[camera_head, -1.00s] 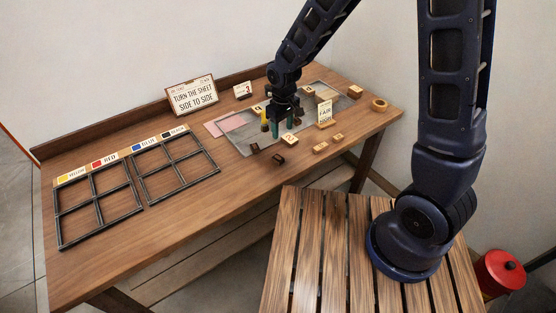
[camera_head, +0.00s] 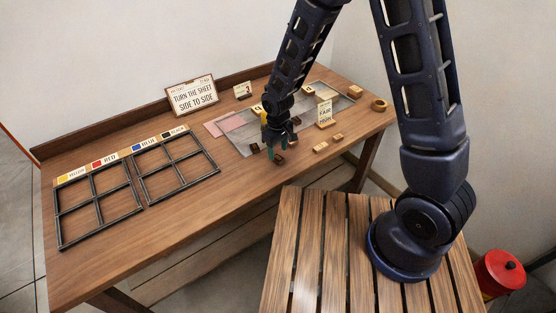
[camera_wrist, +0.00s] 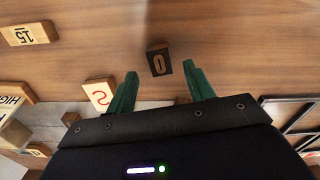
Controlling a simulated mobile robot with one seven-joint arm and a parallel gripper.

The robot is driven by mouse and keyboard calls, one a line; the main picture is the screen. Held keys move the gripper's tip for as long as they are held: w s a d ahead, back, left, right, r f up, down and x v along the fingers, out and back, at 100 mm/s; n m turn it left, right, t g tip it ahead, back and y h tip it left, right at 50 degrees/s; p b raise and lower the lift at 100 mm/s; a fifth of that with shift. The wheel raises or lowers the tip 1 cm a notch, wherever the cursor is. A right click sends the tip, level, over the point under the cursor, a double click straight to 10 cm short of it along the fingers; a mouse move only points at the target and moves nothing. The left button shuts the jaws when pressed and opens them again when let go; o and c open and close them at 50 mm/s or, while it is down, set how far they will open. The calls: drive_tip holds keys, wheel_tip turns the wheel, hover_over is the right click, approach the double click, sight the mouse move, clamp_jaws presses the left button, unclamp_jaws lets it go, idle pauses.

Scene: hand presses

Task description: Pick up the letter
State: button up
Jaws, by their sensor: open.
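My gripper (camera_wrist: 160,76) is open, with one green finger on either side of the block's near end and a gap to each side. Whether the fingers reach down around it cannot be told. In the head view my gripper (camera_head: 277,152) is low over the front part of the table, at a dark block (camera_head: 280,160) it partly hides. A light wooden block with a red character (camera_wrist: 100,94) lies left of the fingers in the wrist view.
The grey plate (camera_head: 238,143), a standing sign (camera_head: 325,112) and several small blocks are around my gripper. Two black grid frames (camera_head: 97,206) lie on the left. The table between is clear.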

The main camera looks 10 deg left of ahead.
sight(278, 157)
drive_tip(key=shift+f, duration=1.7)
drive_tip(key=c, duration=1)
drive_tip(key=shift+r, duration=0.1)
drive_tip(key=shift+c, duration=0.2)
